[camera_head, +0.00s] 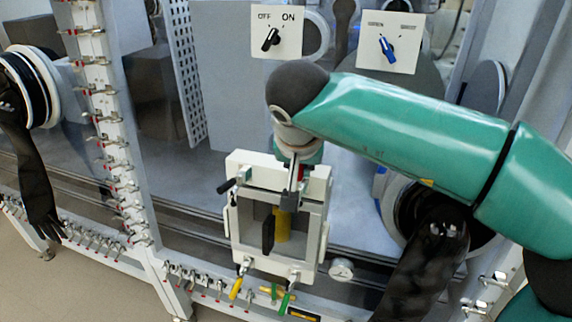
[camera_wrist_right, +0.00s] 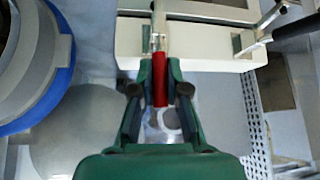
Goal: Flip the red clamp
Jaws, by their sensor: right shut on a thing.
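The red clamp (camera_wrist_right: 159,82) has a red handle on a metal lever. It is mounted at the edge of a cream box frame (camera_wrist_right: 205,52). In the right wrist view its handle lies between the fingers of my right gripper (camera_wrist_right: 159,92), which is shut on it. In the head view my right gripper (camera_head: 299,165) reaches down to the top of the cream box frame (camera_head: 325,190). There it hides most of the clamp, and only a small red part (camera_head: 300,173) shows. My left gripper is not in view.
Yellow (camera_head: 235,288) and green (camera_head: 285,302) clamp handles hang below the box. A black-handled lever (camera_head: 228,185) sits at its upper left. An OFF/ON switch (camera_head: 272,38) and a blue knob (camera_head: 387,48) are above. A black glove (camera_head: 430,260) hangs at right.

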